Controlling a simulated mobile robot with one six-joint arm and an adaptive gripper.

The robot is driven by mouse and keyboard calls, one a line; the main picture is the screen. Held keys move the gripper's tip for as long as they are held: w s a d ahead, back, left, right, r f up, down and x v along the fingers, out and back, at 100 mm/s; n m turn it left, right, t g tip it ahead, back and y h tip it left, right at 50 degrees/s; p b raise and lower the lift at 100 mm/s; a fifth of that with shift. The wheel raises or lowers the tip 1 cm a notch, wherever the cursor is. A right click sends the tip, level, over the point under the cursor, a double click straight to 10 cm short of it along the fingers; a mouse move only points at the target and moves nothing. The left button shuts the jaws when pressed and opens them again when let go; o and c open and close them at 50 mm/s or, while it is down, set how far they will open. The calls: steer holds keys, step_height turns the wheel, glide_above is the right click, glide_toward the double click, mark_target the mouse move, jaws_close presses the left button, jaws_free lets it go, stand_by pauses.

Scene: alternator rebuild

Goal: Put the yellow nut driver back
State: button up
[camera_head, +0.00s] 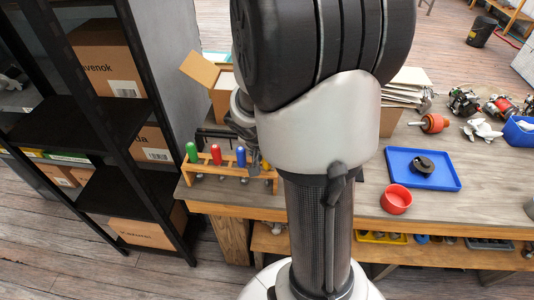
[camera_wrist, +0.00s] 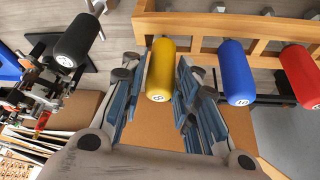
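The yellow nut driver (camera_wrist: 160,70) is at the wooden rack (camera_wrist: 200,22), in line with the blue driver (camera_wrist: 236,73) and at about its height. My gripper (camera_wrist: 160,95) is open, with its fingers on either side of the yellow handle. A narrow gap shows on the left of the handle; contact on the right is unclear. The yellow shaft's seating is hidden by its handle. In the head view my gripper (camera_head: 255,160) is at the right part of the rack (camera_head: 207,168), and I cannot make out the yellow driver there.
Red (camera_head: 215,154) and green (camera_head: 192,152) drivers stand in the rack. A black-handled driver (camera_wrist: 77,41) shows left of yellow in the wrist view. A cardboard box (camera_head: 222,100) stands behind the rack. A blue tray (camera_head: 400,178) and red bowl (camera_head: 396,199) are right. Black shelving (camera_head: 130,110) stands left.

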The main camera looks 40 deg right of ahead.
steer(key=o, duration=0.3)
